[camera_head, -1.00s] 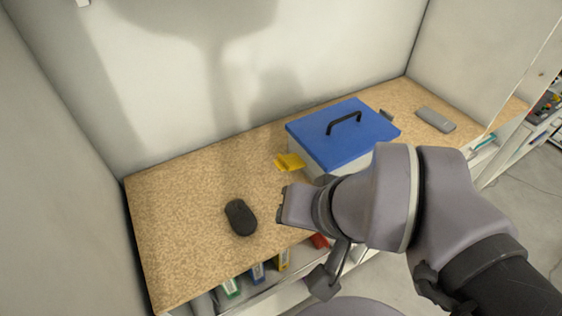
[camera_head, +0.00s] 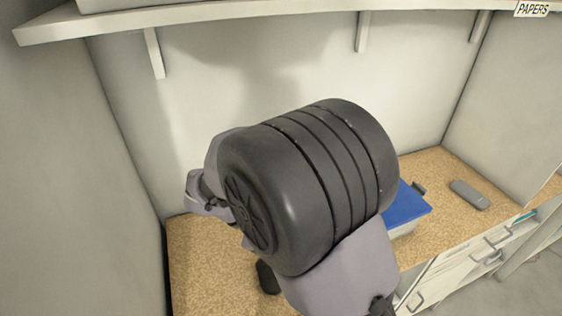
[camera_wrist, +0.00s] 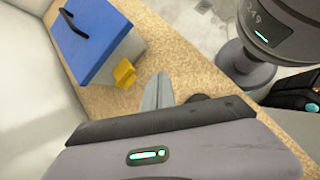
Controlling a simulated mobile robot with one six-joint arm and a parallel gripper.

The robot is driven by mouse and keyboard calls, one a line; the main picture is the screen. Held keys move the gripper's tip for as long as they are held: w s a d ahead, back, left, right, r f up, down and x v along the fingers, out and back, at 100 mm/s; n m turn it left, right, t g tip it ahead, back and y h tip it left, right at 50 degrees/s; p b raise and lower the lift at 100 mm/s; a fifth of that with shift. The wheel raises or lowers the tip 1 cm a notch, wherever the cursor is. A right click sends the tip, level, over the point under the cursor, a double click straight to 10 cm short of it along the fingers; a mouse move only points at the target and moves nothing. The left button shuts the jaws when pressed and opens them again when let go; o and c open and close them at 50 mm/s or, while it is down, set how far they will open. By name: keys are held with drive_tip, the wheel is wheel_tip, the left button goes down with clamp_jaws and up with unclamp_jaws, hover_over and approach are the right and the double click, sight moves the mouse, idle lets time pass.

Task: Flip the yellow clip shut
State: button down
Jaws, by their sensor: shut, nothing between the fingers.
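The yellow clip (camera_wrist: 124,73) juts out from the side of a pale box (camera_wrist: 124,50) with a blue lid (camera_wrist: 90,38) in the wrist view. In the head view my arm hides the clip, and only the right part of the blue lid (camera_head: 408,205) shows. My gripper (camera_wrist: 159,88) is shut and empty. In the wrist view its fingers show above the bare worktop, to the right of the clip and apart from it.
The box stands on a speckled tan worktop (camera_head: 195,265). A black mouse (camera_head: 267,278) is partly hidden below my arm. A grey remote-like object (camera_head: 470,195) lies at the right. A white shelf (camera_head: 250,16) runs above, with a wall at the left.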

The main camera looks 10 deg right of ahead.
drive_tip(key=w+a+f+n+t+h, duration=0.1)
drive_tip(key=f+n, duration=0.1)
drive_tip(key=w+a+f+n+h+p, duration=0.1)
drive_tip(key=a+f+n, duration=0.1)
drive_tip(key=w+a+f+n+t+h, duration=0.1)
drive_tip(key=w+a+f+n, duration=0.1)
drive_tip(key=shift+t, duration=0.3)
drive_tip(key=shift+w+a+f+n+p, duration=0.1)
drive_tip(key=shift+a+f+n+p, duration=0.1)
drive_tip(key=shift+f+n+p, duration=0.3)
drive_tip(key=shift+r, duration=0.1)
drive_tip(key=shift+d, duration=0.1)
drive_tip(key=b+x, duration=0.3)
drive_tip(key=x, duration=0.6)
drive_tip(key=shift+w+d, duration=0.1)
drive_tip(key=shift+d, duration=0.05)
drive_tip(key=r, duration=0.1)
drive_tip(key=d+r, duration=0.1)
drive_tip(key=shift+w+d+r, duration=0.15)
drive_tip(key=shift+w+r, duration=0.05)
drive_tip(key=shift+r, duration=0.2)
drive_tip(key=shift+d+r, duration=0.1)
drive_tip(key=shift+r, duration=0.35)
